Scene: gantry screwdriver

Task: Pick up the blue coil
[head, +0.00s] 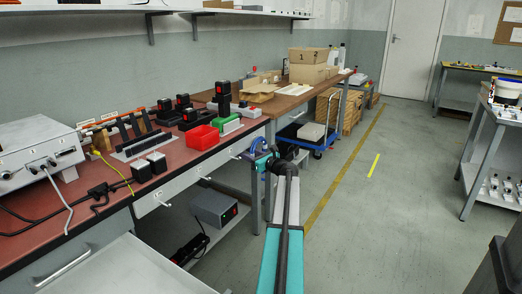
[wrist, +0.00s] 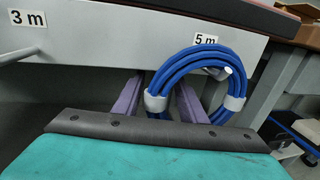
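The blue coil (wrist: 190,57) hangs on a white-tipped peg below the "5 m" label on the bench front. White ties (wrist: 155,103) bind it on its left and right sides. It also shows in the head view (head: 257,146), small and partly covered by my arm's end. My gripper (wrist: 155,85) has two purple fingers, spread apart, pointing toward the bench front. The coil's left side and left tie appear between the fingers, and the coil overlaps the right finger. I cannot tell whether they touch. In the head view my gripper (head: 264,160) is at the coil.
A "3 m" label (wrist: 27,17) marks another peg to the left. A grey bench leg (wrist: 282,85) stands right of the coil. A blue trolley (head: 305,133) stands beyond; the floor right is open.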

